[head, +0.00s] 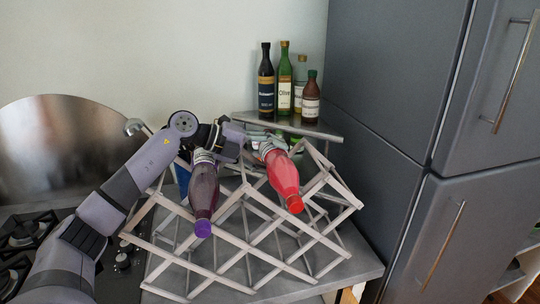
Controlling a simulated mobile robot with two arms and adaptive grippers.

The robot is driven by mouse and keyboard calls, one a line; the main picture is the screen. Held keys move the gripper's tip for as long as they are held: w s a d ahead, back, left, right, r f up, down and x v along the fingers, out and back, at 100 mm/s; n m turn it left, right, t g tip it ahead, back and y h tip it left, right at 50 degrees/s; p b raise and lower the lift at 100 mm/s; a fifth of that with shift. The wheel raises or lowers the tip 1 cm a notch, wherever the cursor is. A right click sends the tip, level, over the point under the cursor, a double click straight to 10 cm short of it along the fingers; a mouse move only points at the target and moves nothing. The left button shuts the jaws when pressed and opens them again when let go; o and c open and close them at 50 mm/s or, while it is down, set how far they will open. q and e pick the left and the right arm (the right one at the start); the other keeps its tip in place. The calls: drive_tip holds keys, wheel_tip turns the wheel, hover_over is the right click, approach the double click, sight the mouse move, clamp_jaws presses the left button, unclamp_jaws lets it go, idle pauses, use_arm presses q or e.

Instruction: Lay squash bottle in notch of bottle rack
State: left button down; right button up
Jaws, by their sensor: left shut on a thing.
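A folding lattice bottle rack (246,228) of pale grey slats stands on the counter. My left gripper (266,146) comes in from behind the rack and is shut on the far end of a red squash bottle (284,178). The bottle tilts with its red cap toward the viewer and down, over the right part of the rack's top. I cannot tell whether it touches the slats. A dark purple bottle (204,190) with a purple cap lies at the rack's top just left of it. My right gripper is not in view.
Several upright bottles (284,85) stand on a raised metal shelf (310,129) behind the rack. A gas hob (25,238) is at the left. A tall grey fridge (400,110) closes off the right. Bare counter (358,262) shows at the rack's right front.

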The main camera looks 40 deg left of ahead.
use_arm(q)
drive_tip(key=c, duration=0.5)
unclamp_jaws()
drive_tip(key=shift+r, duration=0.15)
drive_tip(key=shift+f, duration=0.2)
wheel_tip(320, 180, up, 10)
drive_tip(key=shift+r, duration=0.1)
drive_tip(key=shift+s, duration=0.1)
drive_tip(key=v, duration=0.8)
idle(0.4)
